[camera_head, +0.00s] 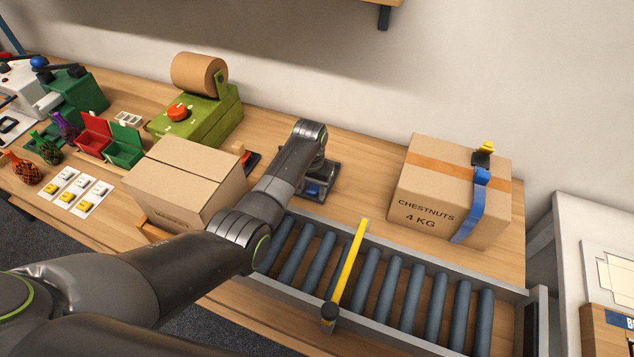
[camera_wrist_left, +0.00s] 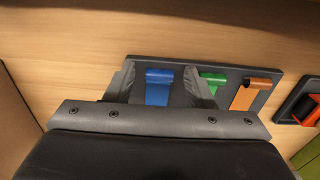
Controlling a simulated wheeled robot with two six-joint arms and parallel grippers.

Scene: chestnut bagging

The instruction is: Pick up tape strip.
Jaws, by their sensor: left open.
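A blue tape strip (camera_wrist_left: 158,92) lies on a dark holder plate (camera_wrist_left: 182,70), in a row with a green strip (camera_wrist_left: 213,80) and an orange strip (camera_wrist_left: 250,94). My left gripper (camera_wrist_left: 161,82) is open, with one finger on each side of the blue strip. Its fingers look close to the plate; whether they touch the strip I cannot tell. In the head view my left gripper (camera_head: 318,180) points down at the holder behind the conveyor, and a bit of blue (camera_head: 312,190) shows there. The green and orange strips are hidden in that view. My right gripper is out of view.
A roller conveyor (camera_head: 407,290) with a yellow bar (camera_head: 349,262) runs in front. A green machine (camera_head: 205,118) stands behind the plain carton.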

